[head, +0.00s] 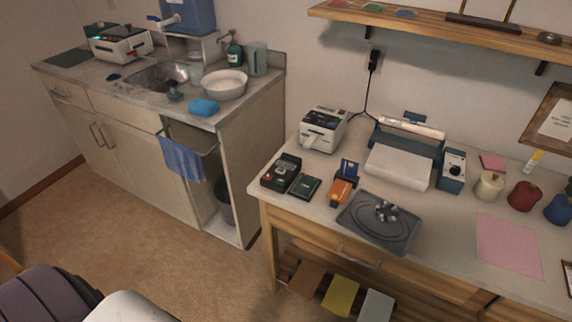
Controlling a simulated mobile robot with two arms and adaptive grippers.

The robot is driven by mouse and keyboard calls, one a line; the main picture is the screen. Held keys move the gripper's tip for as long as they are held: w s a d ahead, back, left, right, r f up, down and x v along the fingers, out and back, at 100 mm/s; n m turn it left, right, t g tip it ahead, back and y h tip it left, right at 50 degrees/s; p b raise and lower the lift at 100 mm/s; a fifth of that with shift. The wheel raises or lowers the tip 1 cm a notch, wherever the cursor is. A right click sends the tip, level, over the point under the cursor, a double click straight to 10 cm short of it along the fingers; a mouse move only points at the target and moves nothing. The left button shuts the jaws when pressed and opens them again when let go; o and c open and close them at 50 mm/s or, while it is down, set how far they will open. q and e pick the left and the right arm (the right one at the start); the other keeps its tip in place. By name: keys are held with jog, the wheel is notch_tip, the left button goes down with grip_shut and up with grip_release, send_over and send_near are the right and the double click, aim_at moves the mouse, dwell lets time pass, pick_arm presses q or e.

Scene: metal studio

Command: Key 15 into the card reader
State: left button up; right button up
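A black card reader (281,172) with a small screen and keys lies near the left end of the wooden work table. Its key labels and screen text are too small to read. A small dark green box (305,186) lies just right of it. An orange device (341,192) stands further right, with a blue card or box (349,169) behind it. Neither of my grippers is in view.
A white label printer (323,129) stands behind the reader. A dark grey tray (362,233) with a metal part on it lies to the right. A wall shelf (450,26) hangs above the table (440,255). The counter with sink (160,75) is at left; open floor lies before it.

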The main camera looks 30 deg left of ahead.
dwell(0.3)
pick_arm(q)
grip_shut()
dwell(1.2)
